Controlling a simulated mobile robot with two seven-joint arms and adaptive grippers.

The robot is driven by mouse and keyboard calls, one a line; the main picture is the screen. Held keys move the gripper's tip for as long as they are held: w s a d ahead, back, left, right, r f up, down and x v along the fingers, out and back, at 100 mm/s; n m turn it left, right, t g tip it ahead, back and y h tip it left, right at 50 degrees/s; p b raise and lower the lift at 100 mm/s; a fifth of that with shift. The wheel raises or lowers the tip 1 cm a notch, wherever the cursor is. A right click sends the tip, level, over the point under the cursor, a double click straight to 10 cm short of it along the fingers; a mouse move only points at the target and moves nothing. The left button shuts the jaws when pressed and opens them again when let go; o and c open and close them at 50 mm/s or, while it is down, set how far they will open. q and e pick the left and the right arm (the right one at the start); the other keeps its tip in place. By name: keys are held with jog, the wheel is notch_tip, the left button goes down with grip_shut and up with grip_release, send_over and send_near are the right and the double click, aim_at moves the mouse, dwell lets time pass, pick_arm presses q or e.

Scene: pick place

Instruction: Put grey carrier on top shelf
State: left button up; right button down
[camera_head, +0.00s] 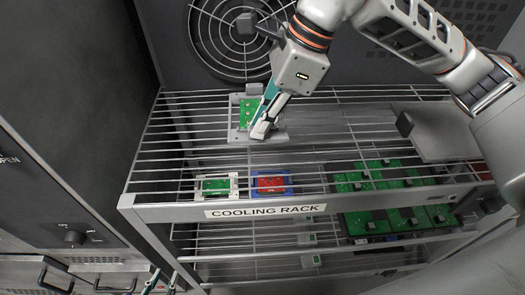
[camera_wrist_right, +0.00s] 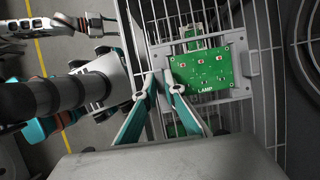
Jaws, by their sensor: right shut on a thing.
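The grey carrier (camera_head: 234,135) with a green board is at the top wire shelf (camera_head: 180,140) of the cooling rack, in its back left part. I cannot tell whether it rests on the wires or is just above them. In the right wrist view the grey carrier (camera_wrist_right: 240,91) holds a green board marked LAMP. My right gripper (camera_head: 262,130) is shut on the carrier's near edge; its teal fingers (camera_wrist_right: 162,78) meet there in the wrist view. My left gripper (camera_head: 161,283) is low at the rack's front left, empty, its teal fingers apart.
A white carrier (camera_head: 232,186) with a green board and a blue carrier (camera_head: 288,189) with a red board are near the rack's front. Several green boards (camera_head: 375,180) lie to the right. A fan grille (camera_head: 215,40) is on the wall behind the rack. A dark cabinet (camera_head: 75,100) stands left.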

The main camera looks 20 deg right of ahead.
jog(key=shift+f, duration=4.35)
jog(key=shift+f, duration=0.1)
jog(key=c, duration=2.1)
grip_release()
jog(key=shift+c, duration=0.2)
jog(key=v, duration=1.2)
